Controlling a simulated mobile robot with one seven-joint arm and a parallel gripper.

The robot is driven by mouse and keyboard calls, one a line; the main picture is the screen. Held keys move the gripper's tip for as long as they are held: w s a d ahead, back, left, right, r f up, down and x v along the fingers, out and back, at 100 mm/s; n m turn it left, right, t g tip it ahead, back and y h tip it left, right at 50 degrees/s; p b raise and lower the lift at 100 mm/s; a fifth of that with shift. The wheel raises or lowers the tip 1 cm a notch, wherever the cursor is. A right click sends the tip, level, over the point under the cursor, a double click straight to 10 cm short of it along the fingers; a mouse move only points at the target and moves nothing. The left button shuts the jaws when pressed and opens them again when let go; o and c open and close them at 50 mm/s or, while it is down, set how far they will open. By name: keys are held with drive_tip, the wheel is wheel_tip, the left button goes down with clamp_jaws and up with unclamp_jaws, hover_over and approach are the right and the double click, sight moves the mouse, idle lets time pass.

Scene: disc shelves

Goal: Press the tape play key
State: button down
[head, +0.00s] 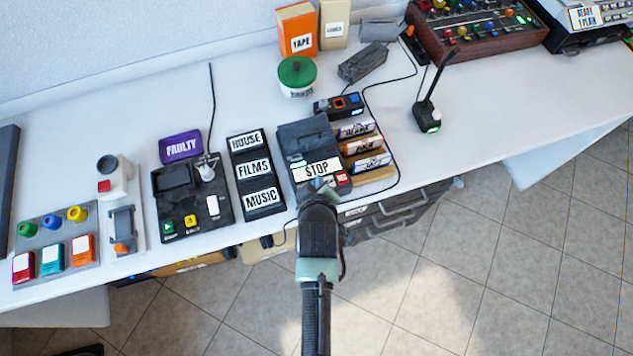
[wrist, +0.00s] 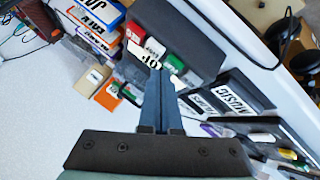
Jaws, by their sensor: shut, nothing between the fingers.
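The dark tape player (head: 303,136) stands on the white table with a white STOP label (head: 317,169) on it. A row of keys lies along its near edge, and a red key (head: 342,179) shows there. In the wrist view, a green key (wrist: 175,62), a white key (wrist: 155,46) and a red key (wrist: 138,32) show on the player. I cannot read the key markings. My gripper (head: 319,184) is shut and empty, at the player's near edge. In the wrist view, its fingertips (wrist: 157,70) overlap the label and lie close to the green key; contact cannot be told.
Labelled cassette boxes (head: 362,146) stand right of the player. A black HOUSE, FILMS, MUSIC rack (head: 257,174) stands left of it. Farther left is a dark device (head: 190,198) with a green play-marked button. A desk microphone (head: 430,105) stands at right. Cables cross the table.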

drive_tip(key=shift+f, duration=0.4)
idle(0.5)
drive_tip(key=shift+r+p, duration=0.7)
drive_tip(key=shift+r, duration=0.15)
drive_tip(key=shift+r, duration=0.1)
wheel_tip(320, 180, up, 5)
drive_tip(key=p, duration=0.5)
idle(0.5)
